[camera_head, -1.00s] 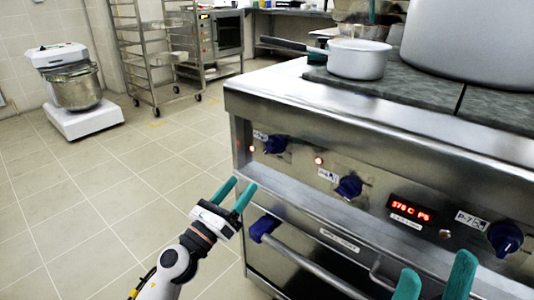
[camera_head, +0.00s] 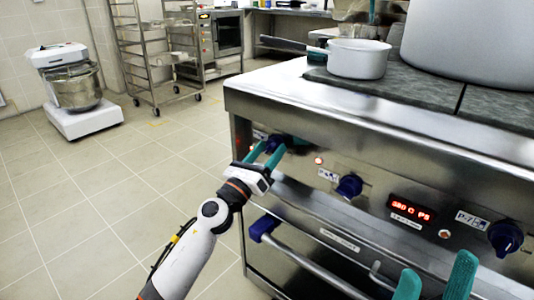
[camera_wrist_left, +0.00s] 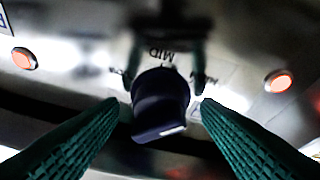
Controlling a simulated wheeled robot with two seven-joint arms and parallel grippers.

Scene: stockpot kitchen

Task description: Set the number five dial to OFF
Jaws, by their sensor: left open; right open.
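The leftmost dial (camera_head: 277,141) on the stove front is a dark blue knob, likely number five, though its label is mostly hidden. In the left wrist view the knob (camera_wrist_left: 160,103) is centred, with MID and other setting words upside down around it. My left gripper (camera_head: 267,149) is at this dial with its teal fingers open, one on each side of the knob. A gap shows between knob and fingers in the wrist view; the pointer's setting is unclear. My right gripper (camera_head: 437,272) is open and empty at the bottom right, in front of the stove.
A middle dial (camera_head: 349,186) and a P-7 dial (camera_head: 505,237) sit further right on the panel. A red display (camera_head: 412,208) lies between them. A blue-ended oven handle (camera_head: 310,262) juts out below. A white saucepan (camera_head: 357,60) and large pot (camera_head: 470,45) stand on top.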

